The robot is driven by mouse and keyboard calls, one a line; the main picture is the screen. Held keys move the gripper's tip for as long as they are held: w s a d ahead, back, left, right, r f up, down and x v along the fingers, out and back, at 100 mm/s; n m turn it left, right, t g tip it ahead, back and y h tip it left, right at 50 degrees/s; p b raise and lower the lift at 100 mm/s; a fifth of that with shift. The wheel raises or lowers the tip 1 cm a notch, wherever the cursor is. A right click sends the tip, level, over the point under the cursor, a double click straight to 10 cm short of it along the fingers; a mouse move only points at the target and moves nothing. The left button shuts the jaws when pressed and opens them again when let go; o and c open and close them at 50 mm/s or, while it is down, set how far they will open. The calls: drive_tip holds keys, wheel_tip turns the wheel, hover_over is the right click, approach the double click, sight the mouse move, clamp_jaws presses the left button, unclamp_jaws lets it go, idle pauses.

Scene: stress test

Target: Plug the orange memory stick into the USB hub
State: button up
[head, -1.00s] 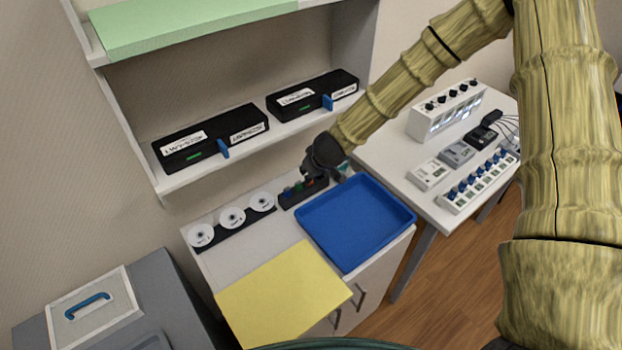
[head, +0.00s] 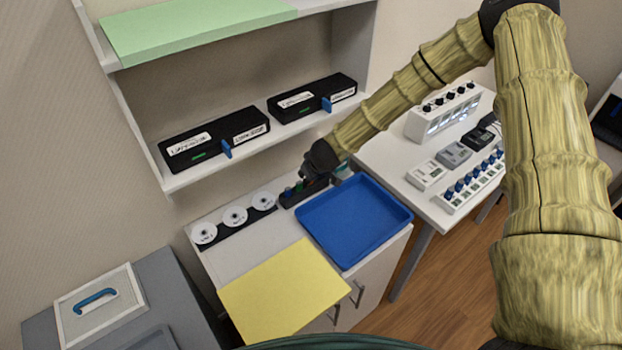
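My gripper (head: 312,174) is a small dark shape at the end of my arm. It is over a black holder (head: 289,201) at the back of the white cabinet, between the discs and the blue tray. Small coloured pieces, blue and green among them, stand in this holder. A small reddish-orange piece (head: 310,182) shows right under my gripper; I cannot tell if it is the orange memory stick. The fingers are too small and dark to show whether they are open, shut or touching a piece. I cannot make out for certain which device is the USB hub.
A blue tray (head: 350,256) and a yellow sheet (head: 285,290) lie on the cabinet. Two black boxes (head: 215,143) (head: 312,101) stand on the shelf above. The right table holds a white socket strip (head: 468,188) and several small devices. The floor right of the cabinet is clear.

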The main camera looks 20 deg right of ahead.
drive_tip(key=shift+w+d+f, duration=0.1)
drive_tip(key=shift+d+f, duration=0.05)
drive_tip(key=shift+f, duration=0.15)
drive_tip(key=shift+w+f, duration=0.25)
drive_tip(key=shift+f, duration=0.05)
drive_tip(key=shift+s, duration=0.1)
drive_tip(key=c, duration=0.5)
